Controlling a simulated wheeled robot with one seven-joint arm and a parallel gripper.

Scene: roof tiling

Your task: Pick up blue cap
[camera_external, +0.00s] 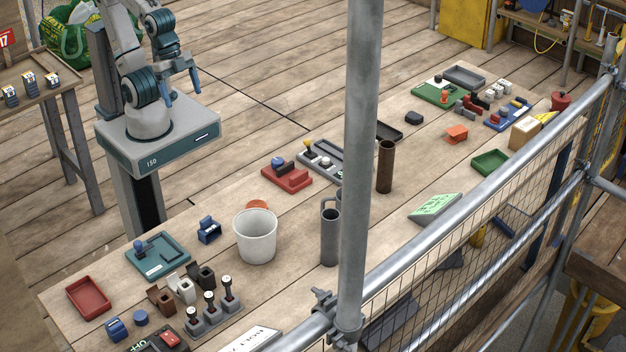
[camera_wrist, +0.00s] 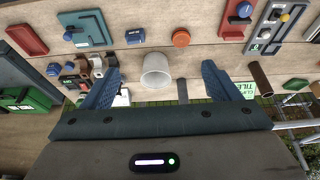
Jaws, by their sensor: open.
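A small round blue piece (camera_external: 141,318), which looks like the blue cap, lies on the long wooden table at the front left, beside a blue block (camera_external: 115,328). In the wrist view a small blue piece (camera_wrist: 69,65) shows at the left, beyond the left finger; its shape is too small to tell. My gripper (camera_external: 182,84) is held high above the floor behind the table, well away from the blue pieces. In the wrist view my gripper (camera_wrist: 161,70) has its two blue fingers wide apart, with nothing between them.
A white bucket (camera_external: 255,238) stands mid-table. A red tray (camera_external: 88,297), a teal plate (camera_external: 172,248), another blue block (camera_external: 208,230) and a row of dark-knobbed pieces (camera_external: 209,307) lie near the blue cap. A scaffold pole (camera_external: 360,150) and mesh railing run along the table's near side.

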